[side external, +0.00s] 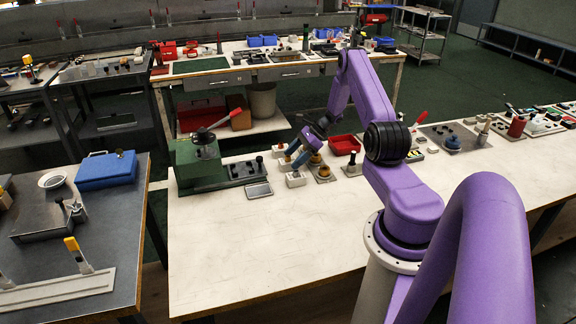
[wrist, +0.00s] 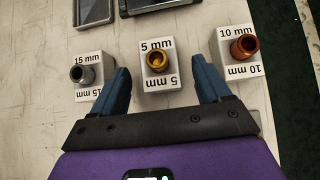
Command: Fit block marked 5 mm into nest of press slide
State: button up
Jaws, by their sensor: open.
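The white block marked 5 mm (wrist: 158,72), with a gold ring-shaped insert, lies between two similar blocks in the wrist view. My gripper (wrist: 160,68) is open, with one blue finger on each side of that block and gaps left and right. In the side view my gripper (side external: 296,158) is low over the blocks and partly hides them. The green press (side external: 198,164) stands to their left, with its dark slide bed (side external: 245,168) reaching toward them. The nest itself is too small to make out.
The block marked 15 mm (wrist: 89,76), with a grey insert, is left of my gripper. The block marked 10 mm (wrist: 239,52), with a copper insert, is right. A small grey tray (side external: 258,190) lies before the press. A red bin (side external: 345,144) stands behind. The front bench is clear.

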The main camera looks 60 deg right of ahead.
jog(key=shift+x, duration=1.05)
jog(key=shift+s, duration=0.1)
jog(key=c, duration=1.2)
jog(key=shift+r, duration=0.2)
